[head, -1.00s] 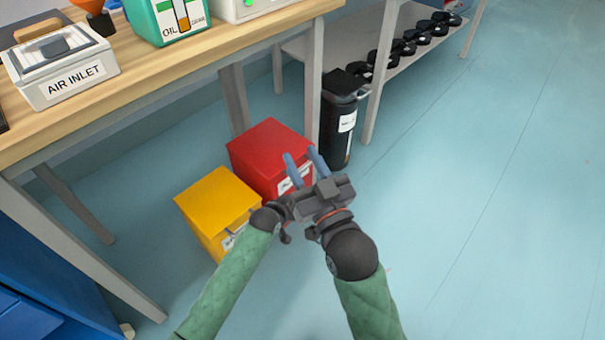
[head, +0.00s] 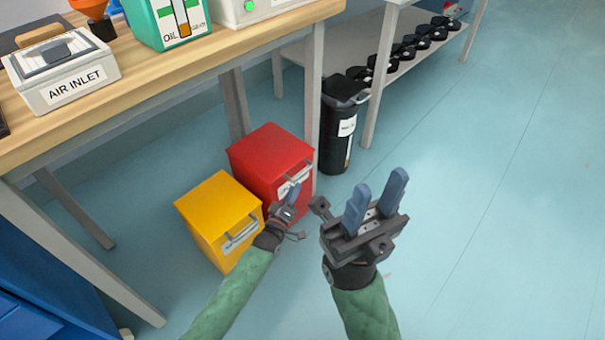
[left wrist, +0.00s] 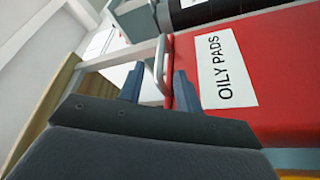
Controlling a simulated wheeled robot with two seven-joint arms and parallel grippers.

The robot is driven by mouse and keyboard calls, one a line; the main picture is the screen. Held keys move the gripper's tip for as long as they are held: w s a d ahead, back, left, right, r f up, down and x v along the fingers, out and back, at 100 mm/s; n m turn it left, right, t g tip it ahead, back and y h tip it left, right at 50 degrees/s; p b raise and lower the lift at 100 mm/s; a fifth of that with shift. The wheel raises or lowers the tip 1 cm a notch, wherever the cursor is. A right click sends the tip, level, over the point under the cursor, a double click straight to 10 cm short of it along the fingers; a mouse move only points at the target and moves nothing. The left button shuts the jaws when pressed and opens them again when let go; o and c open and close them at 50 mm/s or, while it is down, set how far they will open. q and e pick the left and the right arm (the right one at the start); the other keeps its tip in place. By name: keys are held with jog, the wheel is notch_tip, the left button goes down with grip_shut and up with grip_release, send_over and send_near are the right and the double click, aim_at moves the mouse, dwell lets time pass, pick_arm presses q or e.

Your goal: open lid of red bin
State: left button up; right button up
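The red bin (head: 265,150) stands on the floor under the workbench's front edge, its lid down. Its handle (head: 298,172) is on the upper front, above a white label. My left gripper (head: 289,198) is in front of that face and hides part of the label. In the left wrist view the label reads OILY PADS on the red bin (left wrist: 275,60). There the metal handle (left wrist: 160,65) shows between the two separated fingertips of my left gripper (left wrist: 157,88); I see no clear contact. My right gripper (head: 375,200) is open and empty, held to the right of the bin.
A yellow bin (head: 218,205) with a front handle stands left of the red bin. A black bin (head: 337,135) stands behind it to the right, beyond a table leg. The workbench (head: 150,85) overhangs the area. The floor to the right (head: 490,220) is clear.

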aim_at(302, 174)
pick_arm(q)
jog(key=shift+b+x, duration=0.85)
jog(key=shift+x, duration=3)
jog(key=shift+f, duration=0.1)
grip_shut()
